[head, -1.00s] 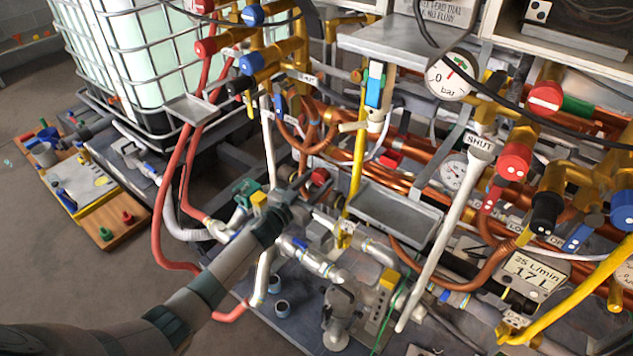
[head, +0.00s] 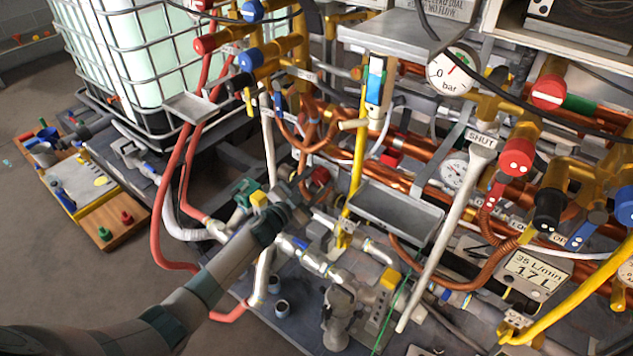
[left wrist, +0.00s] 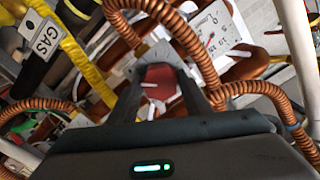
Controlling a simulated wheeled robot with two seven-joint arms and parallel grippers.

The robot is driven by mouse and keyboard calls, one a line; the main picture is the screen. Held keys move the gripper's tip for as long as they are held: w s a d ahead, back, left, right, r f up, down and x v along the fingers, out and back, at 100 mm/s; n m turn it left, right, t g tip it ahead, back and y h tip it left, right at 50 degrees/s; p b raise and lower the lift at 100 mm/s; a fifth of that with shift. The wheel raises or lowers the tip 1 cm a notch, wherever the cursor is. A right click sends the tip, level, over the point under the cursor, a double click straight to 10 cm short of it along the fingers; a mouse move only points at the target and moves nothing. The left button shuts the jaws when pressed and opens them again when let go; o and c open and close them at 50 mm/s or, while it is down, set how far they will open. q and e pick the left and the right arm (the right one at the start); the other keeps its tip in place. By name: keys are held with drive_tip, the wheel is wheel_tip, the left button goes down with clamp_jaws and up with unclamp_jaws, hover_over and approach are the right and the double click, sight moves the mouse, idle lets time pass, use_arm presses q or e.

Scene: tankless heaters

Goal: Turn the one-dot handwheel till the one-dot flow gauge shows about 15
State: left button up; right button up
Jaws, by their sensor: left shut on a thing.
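A red handwheel (left wrist: 160,82) with a white mark sits between the two fingers of my left gripper (left wrist: 163,98), which is shut on it in the left wrist view. In the head view, my left gripper (head: 306,186) reaches in among the pipes, and the red handwheel (head: 320,176) shows just past its fingers. Its dots cannot be made out. My right gripper is not in view.
Copper coils (left wrist: 185,45) and a yellow pipe (head: 356,170) crowd close around the gripper. A metal tray (head: 396,212) is to its right. A red knob with two dots (head: 516,156) and a bar gauge (head: 452,70) stand further right.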

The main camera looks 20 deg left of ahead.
use_arm(q)
drive_tip(key=shift+f+m, duration=0.1)
drive_tip(key=shift+m, duration=0.8)
drive_tip(key=shift+m+b, duration=0.3)
drive_tip(key=shift+m, duration=1)
drive_tip(key=shift+m+b, duration=0.5)
drive_tip(key=shift+m, duration=0.9)
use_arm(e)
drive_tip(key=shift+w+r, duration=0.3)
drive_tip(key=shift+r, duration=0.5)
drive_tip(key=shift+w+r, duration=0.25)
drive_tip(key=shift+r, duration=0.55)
use_arm(q)
drive_tip(key=o, duration=0.8)
